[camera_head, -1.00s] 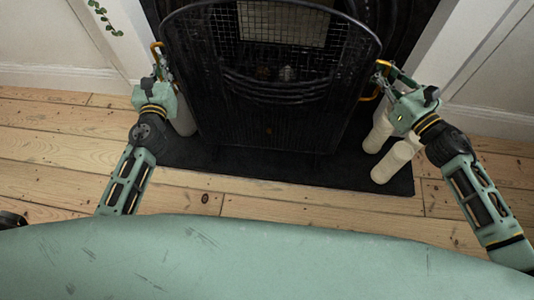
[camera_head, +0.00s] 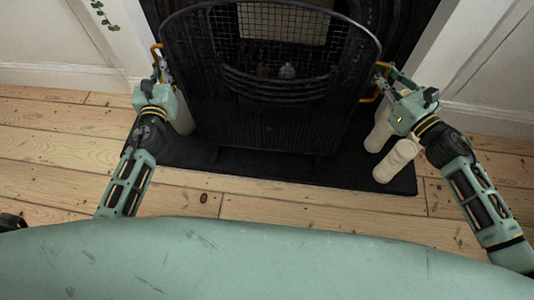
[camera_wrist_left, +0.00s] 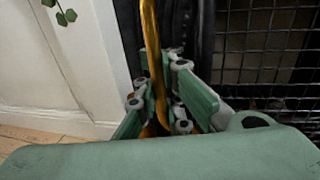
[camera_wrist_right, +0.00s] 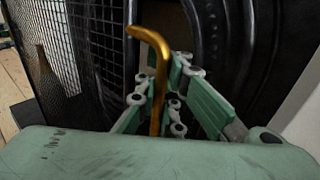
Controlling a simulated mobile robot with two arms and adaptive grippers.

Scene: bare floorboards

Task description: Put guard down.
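The guard (camera_head: 270,125) is a black mesh fire screen with a curved top, upright in front of the fireplace, with a brass handle on each side. My left gripper (camera_head: 157,66) is closed around the left brass handle (camera_wrist_left: 149,45), which runs between its fingers in the left wrist view (camera_wrist_left: 160,85). My right gripper (camera_head: 386,80) is closed around the right brass handle (camera_wrist_right: 158,60), which stands between its fingers in the right wrist view (camera_wrist_right: 165,90). I cannot tell whether the guard's feet touch the hearth.
The dark hearth slab (camera_head: 300,175) lies under the guard. White fireplace surround and walls flank both sides. Bare floorboards (camera_head: 60,150) lie in front.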

